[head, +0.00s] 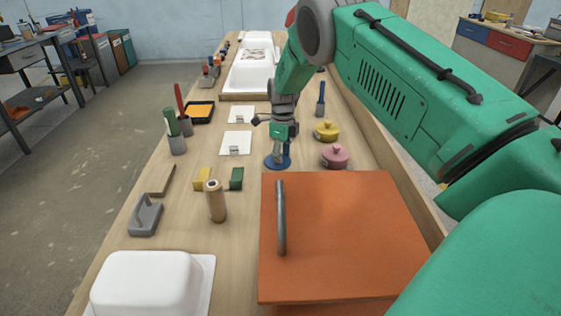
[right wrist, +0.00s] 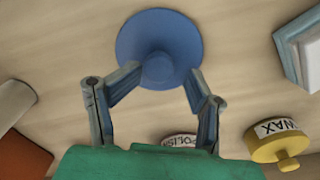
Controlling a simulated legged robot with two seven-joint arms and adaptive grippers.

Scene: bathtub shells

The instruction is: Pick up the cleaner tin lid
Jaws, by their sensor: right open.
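A round blue lid-like piece (head: 271,163) lies on the bench under my right gripper. It also shows in the right wrist view (right wrist: 140,42) as a blue disc with a raised middle. No label shows on it, so I cannot read whether it is the cleaner tin lid. My right gripper (head: 279,153) points down over it. In the right wrist view its open fingers (right wrist: 164,78) stand on either side of the raised middle; I cannot tell whether they touch it. My left gripper is not in view.
A pink tin (head: 335,158) and a yellow tin (head: 326,131), labelled WAX in the wrist view, stand to the right. A large orange panel with a grey handle (head: 340,240) is nearer. A brown roll (head: 216,203) and a green block (head: 237,179) stand to the left.

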